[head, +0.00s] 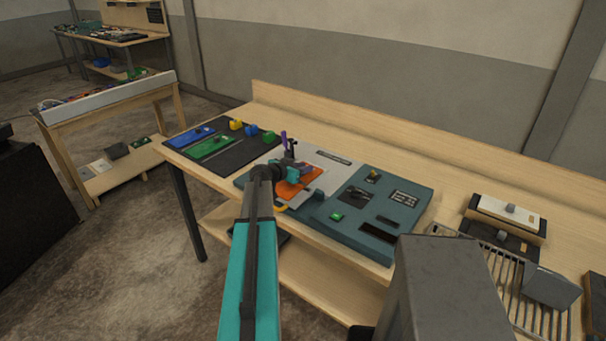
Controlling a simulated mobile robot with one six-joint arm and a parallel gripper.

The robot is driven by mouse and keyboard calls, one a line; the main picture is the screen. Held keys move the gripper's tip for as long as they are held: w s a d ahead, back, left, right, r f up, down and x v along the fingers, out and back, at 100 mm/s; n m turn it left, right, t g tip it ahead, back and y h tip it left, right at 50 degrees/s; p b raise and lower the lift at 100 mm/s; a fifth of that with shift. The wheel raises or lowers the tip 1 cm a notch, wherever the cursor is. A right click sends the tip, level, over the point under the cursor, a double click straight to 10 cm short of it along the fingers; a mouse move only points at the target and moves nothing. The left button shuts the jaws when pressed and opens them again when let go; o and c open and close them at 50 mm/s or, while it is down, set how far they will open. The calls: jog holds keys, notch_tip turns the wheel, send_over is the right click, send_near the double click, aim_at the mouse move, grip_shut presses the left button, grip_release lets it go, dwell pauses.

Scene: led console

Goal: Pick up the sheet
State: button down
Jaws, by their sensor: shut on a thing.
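The orange sheet (287,190) is at the left part of the teal console (340,231), right by the end of my arm. My gripper (302,171) is over the sheet and shut on it. The fingertips are small and partly hidden by my own wrist, so the exact grip point is hard to see. I cannot tell whether the sheet is clear of the console surface.
The console has a light grey panel, a green button (336,216) and dark slots. A black mat (236,153) with blue and green pieces lies to the left. A slatted rack (505,282) and a white-topped box (505,211) are at the right.

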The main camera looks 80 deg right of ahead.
jog(key=shift+r, duration=0.25)
jog(key=shift+r+b, duration=1.15)
jog(key=shift+r, duration=0.3)
jog(key=a+b, duration=0.1)
jog(key=a, duration=0.3)
jog(key=s+a+b, duration=0.1)
jog(key=a+b, duration=0.1)
jog(key=a, duration=0.3)
jog(key=a+r+b, duration=0.1)
jog(key=a+b, duration=0.1)
jog(key=a, duration=0.2)
jog(key=shift+s+a+r, duration=0.1)
jog(key=shift+s+a, duration=0.15)
jog(key=shift+s, duration=0.1)
jog(key=a+b, duration=0.1)
jog(key=b, duration=0.2)
jog(key=shift+s+a, duration=0.1)
jog(key=shift+a, duration=0.1)
jog(key=shift+a+r+b, duration=0.15)
jog(key=shift+a+b, duration=0.25)
jog(key=shift+b, duration=0.25)
jog(key=shift+a+r, duration=0.1)
